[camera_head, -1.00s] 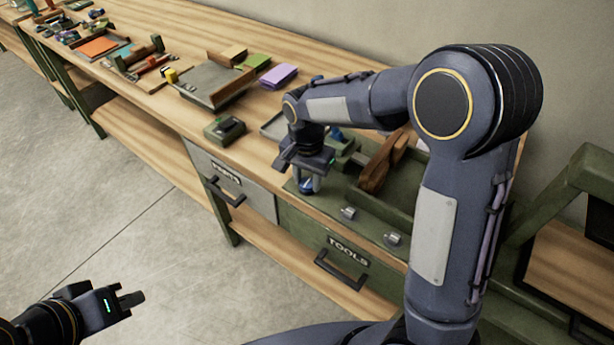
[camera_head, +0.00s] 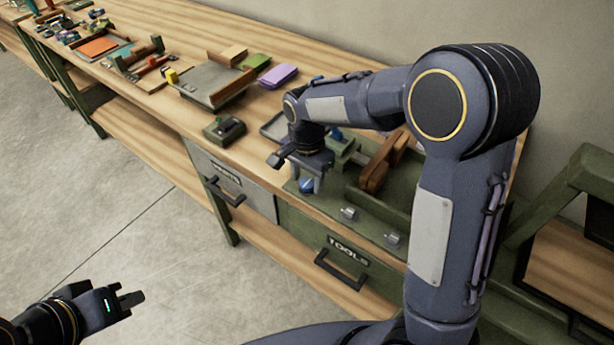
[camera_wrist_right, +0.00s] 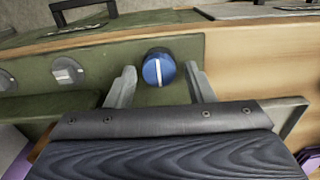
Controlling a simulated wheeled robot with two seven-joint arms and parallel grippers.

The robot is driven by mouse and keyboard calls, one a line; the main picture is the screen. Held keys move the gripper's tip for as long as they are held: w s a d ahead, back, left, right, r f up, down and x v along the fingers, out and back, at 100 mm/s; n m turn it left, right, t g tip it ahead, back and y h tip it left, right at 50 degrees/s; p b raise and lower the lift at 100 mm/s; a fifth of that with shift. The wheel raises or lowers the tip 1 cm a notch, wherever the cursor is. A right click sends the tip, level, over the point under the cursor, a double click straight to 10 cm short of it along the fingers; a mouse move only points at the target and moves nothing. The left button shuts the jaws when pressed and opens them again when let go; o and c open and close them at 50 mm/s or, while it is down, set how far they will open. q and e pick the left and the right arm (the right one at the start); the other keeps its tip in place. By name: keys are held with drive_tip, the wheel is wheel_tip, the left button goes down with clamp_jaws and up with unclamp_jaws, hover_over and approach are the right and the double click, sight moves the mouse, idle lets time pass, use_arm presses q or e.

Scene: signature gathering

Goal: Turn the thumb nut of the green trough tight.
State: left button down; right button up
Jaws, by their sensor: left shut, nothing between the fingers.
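The green trough (camera_head: 375,218) lies along the front of the bench, below my right arm. At its left end is a round blue thumb nut (camera_head: 306,185). The right wrist view shows this blue nut (camera_wrist_right: 159,68) with a white line across it, nearly upright in the picture. My right gripper (camera_head: 308,180) is over the nut with its fingers open. In the wrist view its fingertips (camera_wrist_right: 160,76) stand on either side of the nut, with a gap at each side. My left gripper (camera_head: 131,299) is shut and empty, over the floor at the lower left.
Two grey knobs (camera_head: 348,213) (camera_head: 391,239) are on the trough's front part. A brown wooden piece (camera_head: 382,165) lies in the trough. A small dark green box (camera_head: 224,130) and a grey tray (camera_head: 212,84) stand on the bench to the left.

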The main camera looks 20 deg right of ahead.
sight(307, 182)
drive_tip(key=shift+o, duration=0.6)
wheel_tip(307, 182, up, 7)
drive_tip(key=shift+r, duration=0.4)
